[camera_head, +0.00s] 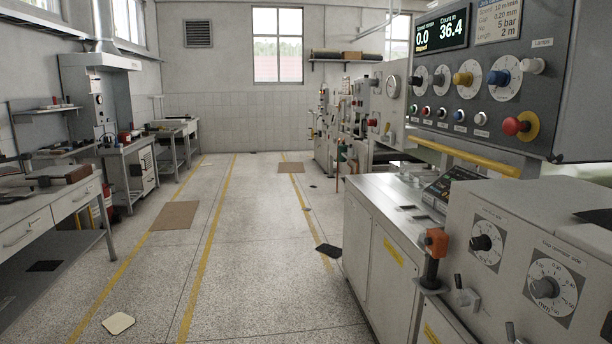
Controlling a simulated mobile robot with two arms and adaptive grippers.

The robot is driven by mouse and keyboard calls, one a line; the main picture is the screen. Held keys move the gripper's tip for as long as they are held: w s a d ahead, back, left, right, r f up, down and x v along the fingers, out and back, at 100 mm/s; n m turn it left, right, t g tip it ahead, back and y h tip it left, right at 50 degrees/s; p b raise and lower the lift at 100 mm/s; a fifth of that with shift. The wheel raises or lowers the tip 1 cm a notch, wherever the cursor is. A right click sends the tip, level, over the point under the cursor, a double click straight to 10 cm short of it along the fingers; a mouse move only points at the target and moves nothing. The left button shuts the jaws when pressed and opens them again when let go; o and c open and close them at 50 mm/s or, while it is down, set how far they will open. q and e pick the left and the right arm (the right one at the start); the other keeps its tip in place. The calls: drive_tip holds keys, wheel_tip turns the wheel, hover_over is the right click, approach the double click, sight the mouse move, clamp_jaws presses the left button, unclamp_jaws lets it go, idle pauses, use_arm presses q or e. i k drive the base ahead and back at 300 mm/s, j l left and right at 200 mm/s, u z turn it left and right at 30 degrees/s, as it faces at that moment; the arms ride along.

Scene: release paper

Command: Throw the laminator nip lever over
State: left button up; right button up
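A lever with an orange block-shaped head (436,242) and a dark shaft stands roughly upright at the left front corner of the grey machine housing (520,215) at the right. It looks like the nip lever, but no label on it can be read. Its shaft goes into a grey mount at the housing's corner. Two dials, an upper small one (487,243) and a larger gap dial (550,288), sit on the housing to the right of the lever. A small metal toggle (466,294) is just below right of it. Neither of my grippers shows in the view.
A control panel (480,95) with knobs and a red stop button overhangs the housing. A yellow bar (468,156) runs beneath it. A white cabinet (375,260) stands left of the lever. The aisle floor (255,270) is mostly clear, with several flat pieces lying on it.

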sight(384, 139)
drive_tip(key=i+j+z, duration=0.8)
drive_tip(key=i+u, duration=0.3)
drive_tip(key=i, duration=0.2)
drive_tip(key=i+l+u, duration=0.1)
drive_tip(key=i+u, duration=0.15)
drive_tip(key=i, duration=0.3)
drive_tip(key=i+l+u, duration=0.15)
drive_tip(key=i+u, duration=0.15)
drive_tip(key=i, duration=0.2)
